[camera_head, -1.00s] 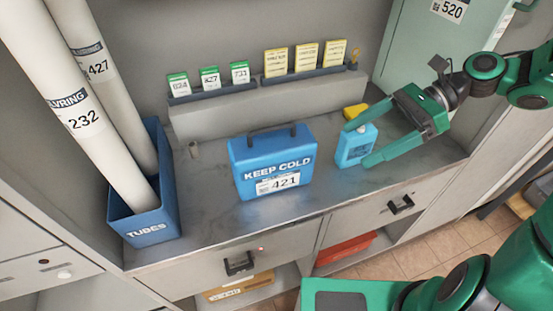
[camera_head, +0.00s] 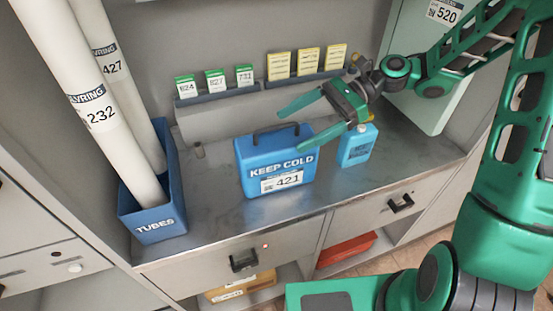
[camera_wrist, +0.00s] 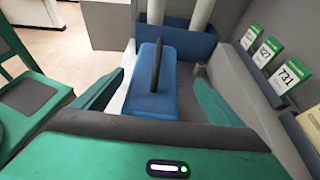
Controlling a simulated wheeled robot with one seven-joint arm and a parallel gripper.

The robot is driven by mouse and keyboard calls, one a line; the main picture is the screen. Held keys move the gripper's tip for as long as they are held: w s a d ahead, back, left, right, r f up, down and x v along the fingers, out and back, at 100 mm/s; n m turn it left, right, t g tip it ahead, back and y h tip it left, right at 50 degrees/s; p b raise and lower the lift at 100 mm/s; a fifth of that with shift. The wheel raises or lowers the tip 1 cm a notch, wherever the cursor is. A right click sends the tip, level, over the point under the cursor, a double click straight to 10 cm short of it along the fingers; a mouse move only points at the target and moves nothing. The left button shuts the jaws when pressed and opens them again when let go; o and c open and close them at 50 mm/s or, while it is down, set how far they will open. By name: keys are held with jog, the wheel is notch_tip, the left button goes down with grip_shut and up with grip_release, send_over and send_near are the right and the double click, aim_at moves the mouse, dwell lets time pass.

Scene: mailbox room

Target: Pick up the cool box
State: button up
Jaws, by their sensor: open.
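The cool box (camera_head: 276,169) is blue, labelled KEEP COLD and 421, and stands upright on the grey counter. Its dark handle (camera_head: 275,134) stands up on top. In the wrist view the cool box (camera_wrist: 153,95) lies ahead between the fingers, with the handle (camera_wrist: 157,65) running away from me. My gripper (camera_head: 304,124) is open and empty, above and to the right of the box, fingers pointing left towards the handle. One finger overlaps the box's upper right corner in the head view. The fingers (camera_wrist: 155,95) show on both sides of the box in the wrist view.
A blue bottle (camera_head: 357,146) stands right of the box. A blue TUBES bin (camera_head: 158,222) with two long white tubes stands at the left. Card racks (camera_head: 218,93) line the back ledge. The counter's front (camera_head: 215,228) is clear.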

aim_at(280, 138)
jog(key=shift+s+x, duration=0.15)
jog(key=shift+x, duration=1.35)
jog(key=shift+s+x, duration=0.1)
jog(key=shift+x, duration=1.4)
jog(key=shift+d+f, duration=0.1)
jog(key=shift+d, duration=0.05)
jog(key=c, duration=1.9)
jog(key=shift+c, duration=1.3)
